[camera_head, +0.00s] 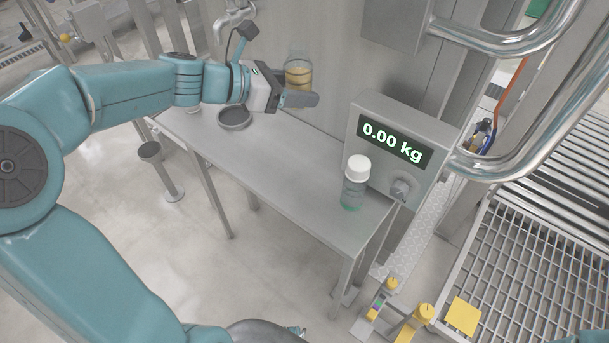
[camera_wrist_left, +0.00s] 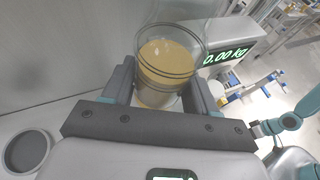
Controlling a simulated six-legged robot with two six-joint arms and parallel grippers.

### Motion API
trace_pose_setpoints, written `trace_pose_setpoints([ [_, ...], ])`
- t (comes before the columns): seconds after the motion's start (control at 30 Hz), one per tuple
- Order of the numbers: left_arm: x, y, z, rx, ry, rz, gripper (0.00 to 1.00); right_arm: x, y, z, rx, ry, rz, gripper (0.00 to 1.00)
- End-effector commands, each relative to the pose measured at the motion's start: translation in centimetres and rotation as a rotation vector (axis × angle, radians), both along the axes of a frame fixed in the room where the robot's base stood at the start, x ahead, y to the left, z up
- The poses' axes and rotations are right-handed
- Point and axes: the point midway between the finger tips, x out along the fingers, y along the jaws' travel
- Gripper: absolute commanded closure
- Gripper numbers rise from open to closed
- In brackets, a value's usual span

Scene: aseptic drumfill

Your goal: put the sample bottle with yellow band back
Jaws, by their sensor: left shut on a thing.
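My left gripper (camera_head: 297,90) is shut on a clear sample bottle with a yellow band or yellow contents (camera_head: 298,75), near the back edge of the steel table (camera_head: 275,150). In the left wrist view the bottle (camera_wrist_left: 167,62) sits between the two fingers, its clear part toward the top of the picture. I cannot tell whether the yellow is a band or a fill. A round, shallow dark holder (camera_head: 235,117) stands on the table, left of and below the gripper in the head view; it also shows in the left wrist view (camera_wrist_left: 27,151).
A teal bottle with a white cap (camera_head: 355,182) stands at the table's right end, before a scale display reading 0.00 kg (camera_head: 395,142). Steel pipes (camera_head: 510,45) and a roller conveyor (camera_head: 560,190) lie to the right. The table's middle is clear.

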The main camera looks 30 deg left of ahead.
Motion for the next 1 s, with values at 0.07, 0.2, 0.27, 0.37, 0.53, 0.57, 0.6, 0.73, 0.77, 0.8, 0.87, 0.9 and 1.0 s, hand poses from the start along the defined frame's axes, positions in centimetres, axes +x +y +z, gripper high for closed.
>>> trace_pose_setpoints([
  [0.07,-0.1,0.1,-0.6,-0.001,0.0,0.0,0.72,0.0,0.0,-0.8,0.0,0.0,0.0,1.0],
  [0.2,-0.1,0.2,-3.6,-0.004,0.006,0.0,0.72,0.0,0.0,-1.9,0.0,0.0,0.0,1.0],
  [0.27,-0.1,0.3,-5.4,-0.006,0.007,0.0,0.72,0.0,0.0,-2.5,0.0,0.0,0.0,1.0],
  [0.37,0.0,0.2,-8.5,-0.006,0.007,0.0,0.72,0.0,0.0,-3.5,0.0,0.0,0.0,1.0],
  [0.53,0.0,0.2,-13.2,-0.004,0.006,0.0,0.72,0.0,0.0,-5.0,0.0,0.0,0.0,1.0],
  [0.57,0.0,0.2,-13.8,-0.005,0.005,0.001,0.72,0.0,0.0,-5.1,0.0,0.0,0.0,1.0],
  [0.6,0.0,0.1,-14.5,-0.004,0.005,0.0,0.72,0.0,0.0,-5.3,0.0,0.0,0.0,1.0],
  [0.73,0.1,0.1,-15.9,-0.002,0.001,0.001,0.72,0.0,0.0,-5.6,0.0,0.0,0.0,1.0],
  [0.77,0.1,0.0,-16.1,-0.002,0.002,0.0,0.72,0.0,0.0,-5.6,0.0,0.0,0.0,1.0],
  [0.8,0.1,0.0,-16.5,-0.001,0.002,0.0,0.72,0.0,0.0,-5.8,0.0,0.0,0.0,1.0],
  [0.87,0.1,-0.1,-17.5,-0.003,0.003,0.001,0.72,0.0,0.0,-6.2,0.0,0.0,0.0,1.0],
  [0.9,0.1,-0.1,-18.3,-0.003,0.004,0.001,0.72,0.0,0.0,-6.4,0.0,0.0,0.0,1.0],
  [1.0,0.1,-0.1,-19.8,-0.002,0.003,-0.001,0.72,0.0,0.0,-6.8,0.0,0.0,0.0,1.0],
])
